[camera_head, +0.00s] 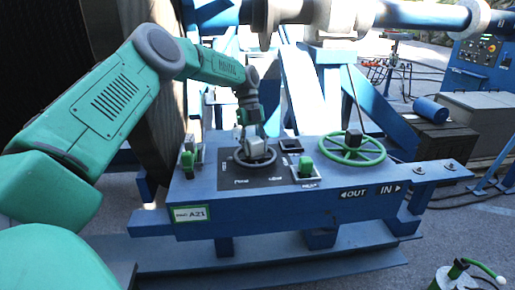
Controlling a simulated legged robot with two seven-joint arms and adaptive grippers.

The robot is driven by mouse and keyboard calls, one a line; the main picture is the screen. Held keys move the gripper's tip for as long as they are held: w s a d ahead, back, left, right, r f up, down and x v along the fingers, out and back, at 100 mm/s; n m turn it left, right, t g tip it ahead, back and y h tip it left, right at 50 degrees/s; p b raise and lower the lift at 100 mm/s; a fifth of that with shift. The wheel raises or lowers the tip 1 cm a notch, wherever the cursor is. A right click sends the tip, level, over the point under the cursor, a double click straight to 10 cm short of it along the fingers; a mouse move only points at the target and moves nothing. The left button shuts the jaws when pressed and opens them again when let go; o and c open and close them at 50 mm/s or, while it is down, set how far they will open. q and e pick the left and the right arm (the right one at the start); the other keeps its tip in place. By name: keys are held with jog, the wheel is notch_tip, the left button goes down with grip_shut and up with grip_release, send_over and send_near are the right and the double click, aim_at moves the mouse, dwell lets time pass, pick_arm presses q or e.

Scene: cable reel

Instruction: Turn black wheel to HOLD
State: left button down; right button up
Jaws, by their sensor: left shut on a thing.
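The black wheel (240,163) lies on the dark label plate on top of the blue control console (330,218). My left arm reaches in from the left, and its gripper (254,148) points down at the middle of the wheel. It is shut on the wheel's centre part, which the fingers mostly hide. White lettering shows on the plate in front of the wheel but is too small to read. My right gripper is not in view.
A green-handled lever (187,163) stands left of the wheel and another green lever (305,168) stands right of it. A green handwheel (352,150) is further right. A large blue reel frame (305,90) rises behind the console.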

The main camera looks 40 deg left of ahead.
pick_arm(q)
jog(key=c, duration=1)
grip_release()
jog(key=shift+w+a+r, duration=0.15)
jog(key=shift+o, duration=0.2)
jog(key=shift+a+f, duration=0.25)
jog(key=shift+a, duration=0.05)
jog(key=v, duration=0.5)
jog(key=shift+w+r, duration=0.2)
jog(key=shift+r, duration=0.15)
jog(key=shift+w+a+r, duration=0.1)
jog(key=shift+a+r, duration=0.2)
jog(key=shift+r, duration=0.3)
jog(key=shift+a+r, duration=0.1)
jog(key=shift+a, duration=0.2)
jog(key=shift+d, duration=0.1)
jog(key=shift+d, duration=0.1)
